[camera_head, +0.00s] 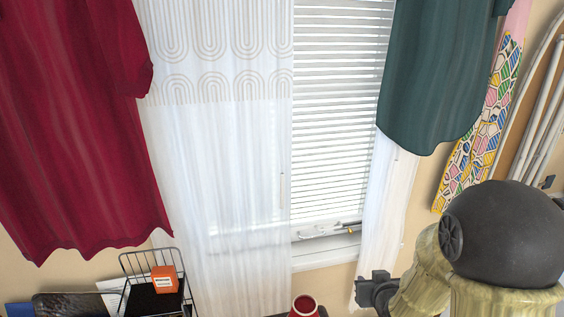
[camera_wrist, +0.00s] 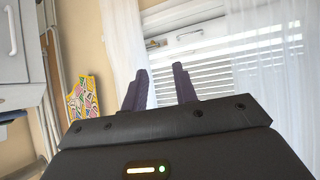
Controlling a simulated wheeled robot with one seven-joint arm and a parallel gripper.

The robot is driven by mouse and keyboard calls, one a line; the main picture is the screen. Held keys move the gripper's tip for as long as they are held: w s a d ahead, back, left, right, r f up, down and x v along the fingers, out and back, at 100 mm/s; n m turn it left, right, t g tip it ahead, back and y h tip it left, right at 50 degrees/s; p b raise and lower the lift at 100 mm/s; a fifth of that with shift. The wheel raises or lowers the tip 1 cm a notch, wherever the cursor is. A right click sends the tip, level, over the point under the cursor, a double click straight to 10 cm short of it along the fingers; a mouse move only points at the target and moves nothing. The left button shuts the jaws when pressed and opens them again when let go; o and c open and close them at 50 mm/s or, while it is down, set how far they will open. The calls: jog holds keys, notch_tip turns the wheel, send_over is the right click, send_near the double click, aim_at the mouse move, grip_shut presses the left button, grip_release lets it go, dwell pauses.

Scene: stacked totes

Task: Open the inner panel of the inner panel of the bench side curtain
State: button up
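A sheer white curtain panel (camera_head: 215,200) with a looped pattern near its top hangs over the left of the window in the head view. A narrower white panel (camera_head: 385,205) hangs at the window's right, partly behind a green garment. The wrist view looks upside down: the narrow panel (camera_wrist: 122,40) is at its left and the wide one (camera_wrist: 275,65) at its right. I cannot tell which one the task means. My gripper (camera_wrist: 160,68) is open, its fingers apart with nothing seen between them. In the head view its end is low, by the narrow panel's bottom.
White blinds (camera_head: 335,110) fill the gap between panels, above a window crank (camera_head: 320,231). A red garment (camera_head: 75,130) and the green garment (camera_head: 440,75) hang in front. A wire rack (camera_head: 140,262) with an orange box (camera_head: 165,279), a red pot (camera_head: 304,306) and a patterned board (camera_head: 480,130) stand around.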

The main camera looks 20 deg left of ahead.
aim_at(283, 187)
jog(key=a+r+n+t+y+p, duration=0.2)
jog(key=a+r+n+y+p, duration=0.2)
jog(key=a+r+y+p, duration=0.4)
jog(key=a+r+p, duration=0.4)
jog(key=a+r, duration=0.3)
jog(key=shift+s+a+r+n+t+y, duration=0.2)
jog(key=shift+s+a+n+t+y, duration=0.1)
jog(key=shift+t+y, duration=0.1)
jog(key=shift+w+p, duration=0.1)
jog(key=shift+p, duration=0.2)
jog(key=p+x, duration=0.5)
jog(key=x, duration=1.2)
jog(key=shift+a, duration=0.15)
grip_shut()
